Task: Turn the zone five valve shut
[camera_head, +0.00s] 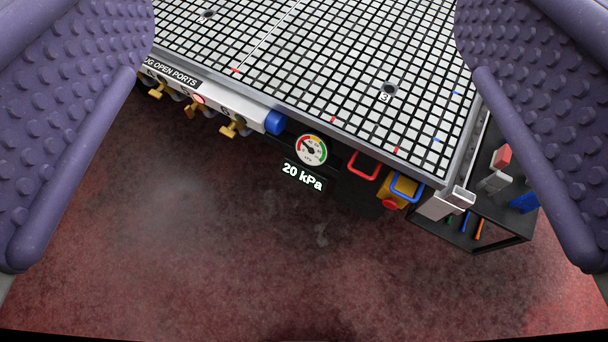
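Three brass valve handles show on the white front rail (252,109) at upper left: a left one (157,88), a middle one (193,108) and a right one (232,127). A small red light (198,98) glows by the middle one. Their zone labels are too small to read, so I cannot tell which is zone five. Whether each is open or shut is also unclear. My gripper (303,255) is wide open, its purple studded fingers at the left and right picture edges. Nothing is between the fingertips, and they are apart from the valves.
The white grid table (330,60) fills the top, with port 3 (388,88). Reddish floor lies clear in front.

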